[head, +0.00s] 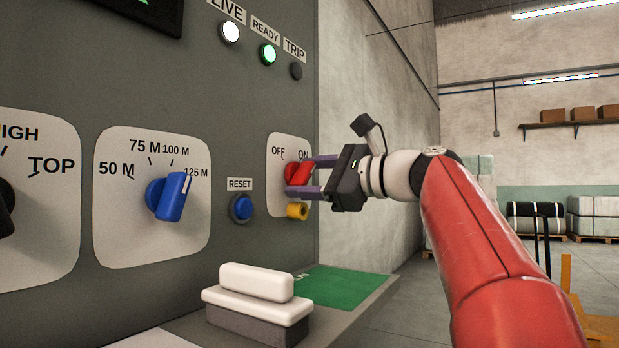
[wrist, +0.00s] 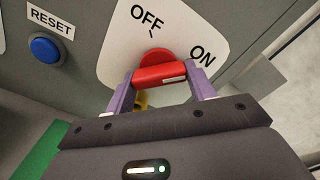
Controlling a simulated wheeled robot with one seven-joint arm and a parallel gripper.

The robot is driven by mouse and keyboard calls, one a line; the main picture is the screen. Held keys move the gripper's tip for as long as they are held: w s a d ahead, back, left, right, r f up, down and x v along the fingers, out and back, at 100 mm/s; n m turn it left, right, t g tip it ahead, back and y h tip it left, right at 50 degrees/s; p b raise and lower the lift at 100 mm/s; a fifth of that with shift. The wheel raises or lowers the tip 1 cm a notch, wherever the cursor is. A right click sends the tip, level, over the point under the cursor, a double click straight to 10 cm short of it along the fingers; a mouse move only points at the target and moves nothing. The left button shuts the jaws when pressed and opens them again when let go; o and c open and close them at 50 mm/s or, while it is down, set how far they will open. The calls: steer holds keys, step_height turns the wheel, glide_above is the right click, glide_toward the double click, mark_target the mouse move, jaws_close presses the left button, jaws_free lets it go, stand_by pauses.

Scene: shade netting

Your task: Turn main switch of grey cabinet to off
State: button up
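The main switch (wrist: 160,74) is a red rotary knob on a white plate marked OFF and ON, on the grey cabinet (head: 240,110). In the wrist view the white mark on its handle lies toward the ON side, to the right. It also shows in the head view (head: 298,173), partly hidden by a finger. My gripper (head: 312,176) reaches it from the right. Its two purple fingers stand at the two ends of the red handle, and I see no clear gap between fingers and handle. The gripper also fills the lower wrist view (wrist: 161,80).
A yellow part (head: 297,211) sits just below the switch. A blue RESET button (head: 241,208) is to its left, then a blue selector knob (head: 170,197). A white-topped block (head: 257,297) stands on the ledge below. LIVE and READY lamps are lit; TRIP is dark.

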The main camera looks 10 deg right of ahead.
steer(key=c, duration=0.4)
steer(key=shift+o, duration=0.2)
steer(key=n, duration=0.4)
steer(key=shift+n, duration=0.3)
steer(key=n, duration=0.3)
steer(key=shift+n, duration=0.3)
steer(key=n+b, duration=0.1)
steer(key=n, duration=0.4)
steer(key=shift+r, duration=0.1)
steer(key=shift+r+n+b, duration=0.1)
steer(key=shift+n+b, duration=0.6)
steer(key=shift+n, duration=1.7)
